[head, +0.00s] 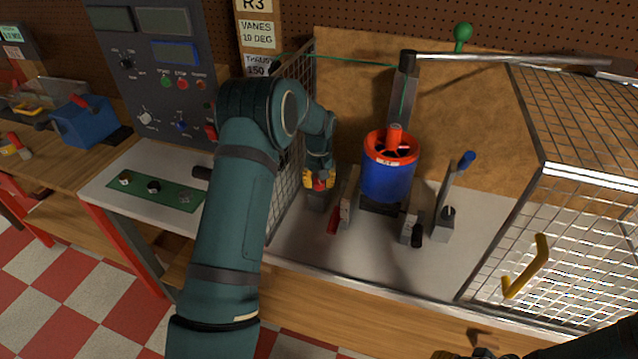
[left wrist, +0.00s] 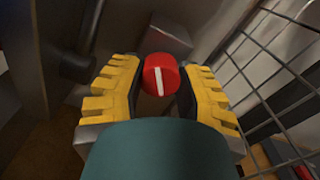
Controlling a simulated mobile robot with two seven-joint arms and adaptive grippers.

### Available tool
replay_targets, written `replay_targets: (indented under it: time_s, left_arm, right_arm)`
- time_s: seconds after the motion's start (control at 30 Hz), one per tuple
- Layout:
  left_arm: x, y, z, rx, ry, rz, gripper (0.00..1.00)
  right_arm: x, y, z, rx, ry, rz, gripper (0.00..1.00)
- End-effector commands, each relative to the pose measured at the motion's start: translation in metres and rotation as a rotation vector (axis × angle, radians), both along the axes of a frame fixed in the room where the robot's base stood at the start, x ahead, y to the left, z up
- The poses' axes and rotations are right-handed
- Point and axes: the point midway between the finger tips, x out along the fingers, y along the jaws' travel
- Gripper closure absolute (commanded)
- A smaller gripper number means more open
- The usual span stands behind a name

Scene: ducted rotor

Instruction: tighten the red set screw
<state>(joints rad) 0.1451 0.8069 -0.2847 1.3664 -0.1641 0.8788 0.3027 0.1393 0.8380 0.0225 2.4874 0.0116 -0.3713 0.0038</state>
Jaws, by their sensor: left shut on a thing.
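The red set screw (left wrist: 160,75) has a round red head with a white line across it. In the left wrist view it sits between the yellow ridged fingers of my left gripper (left wrist: 157,90), which is shut on it. In the head view my left gripper (head: 320,181) points down over a grey block (head: 316,201), left of the blue duct (head: 388,182) with its red rim and rotor. The red head shows only slightly there between the fingers.
A wire mesh panel (head: 294,124) stands close beside my left arm. A mesh cage with a yellow handle (head: 526,266) is at right. A blue-tipped lever (head: 455,185) stands right of the duct, and a red-handled clamp (head: 335,220) left of it. A control panel (head: 158,75) is behind left.

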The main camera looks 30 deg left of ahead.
Motion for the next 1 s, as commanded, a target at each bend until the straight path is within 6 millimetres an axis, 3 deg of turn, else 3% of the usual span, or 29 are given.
replay_targets:
  time_s: [0.5, 1.0]
  left_arm:
    - [0.0007, 0.0003, -0.0002, 0.002, -0.002, -0.426, 1.00]
    - [0.0010, -0.0006, 0.0004, 0.002, -0.002, -0.576, 1.00]
  right_arm:
    - [0.0002, 0.0004, -0.0085, -0.002, 0.000, 0.000, 0.53]
    - [0.0002, 0.0006, -0.0100, -0.002, 0.000, 0.001, 0.53]
